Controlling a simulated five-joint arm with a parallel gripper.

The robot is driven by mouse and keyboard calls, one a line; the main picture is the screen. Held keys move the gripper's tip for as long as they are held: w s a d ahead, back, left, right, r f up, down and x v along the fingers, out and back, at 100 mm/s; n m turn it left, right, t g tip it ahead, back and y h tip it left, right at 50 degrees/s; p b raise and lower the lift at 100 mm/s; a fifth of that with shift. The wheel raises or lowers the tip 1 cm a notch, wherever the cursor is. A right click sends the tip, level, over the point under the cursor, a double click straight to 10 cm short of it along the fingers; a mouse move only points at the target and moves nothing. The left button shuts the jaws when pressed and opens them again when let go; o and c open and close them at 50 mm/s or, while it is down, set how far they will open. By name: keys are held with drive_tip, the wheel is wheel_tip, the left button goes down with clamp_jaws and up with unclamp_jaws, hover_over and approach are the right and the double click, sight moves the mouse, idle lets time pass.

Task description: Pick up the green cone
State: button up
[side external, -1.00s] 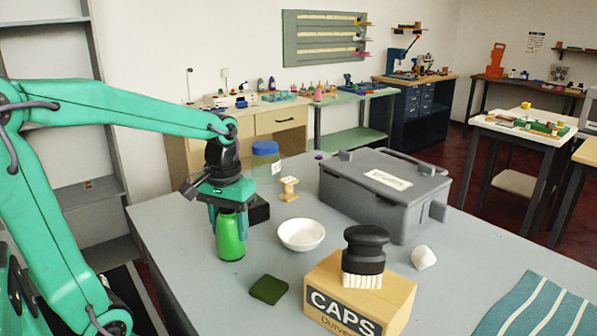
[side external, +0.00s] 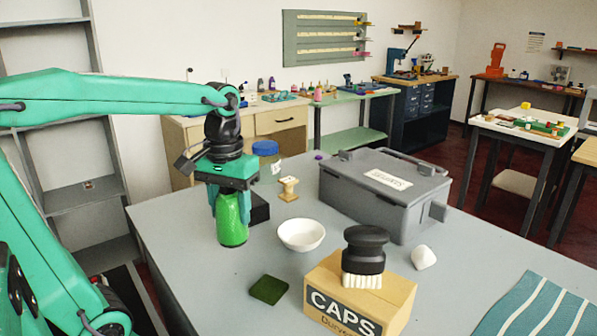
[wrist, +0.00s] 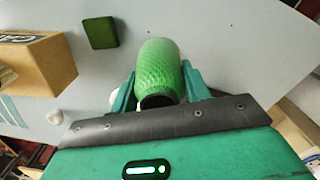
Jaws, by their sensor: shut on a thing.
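The green cone (side external: 232,228) is a rounded, textured green body, near upright in the side view. My gripper (side external: 231,208) is shut on its upper part, one finger on each side, and holds it up off the grey counter, left of the white bowl. In the wrist view the green cone (wrist: 162,70) lies between the two fingers of my gripper (wrist: 159,78), with a dark end nearest the palm. The fingers cover parts of its sides.
A white bowl (side external: 301,236), a dark green square pad (side external: 268,290) and a black block (side external: 259,208) are close by. The counter's front left is clear.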

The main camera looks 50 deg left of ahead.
drive_tip(key=s+d+r, duration=0.2)
drive_tip(key=d+r, duration=0.3)
drive_tip(key=d, duration=0.3)
drive_tip(key=shift+s, duration=0.15)
idle(0.6)
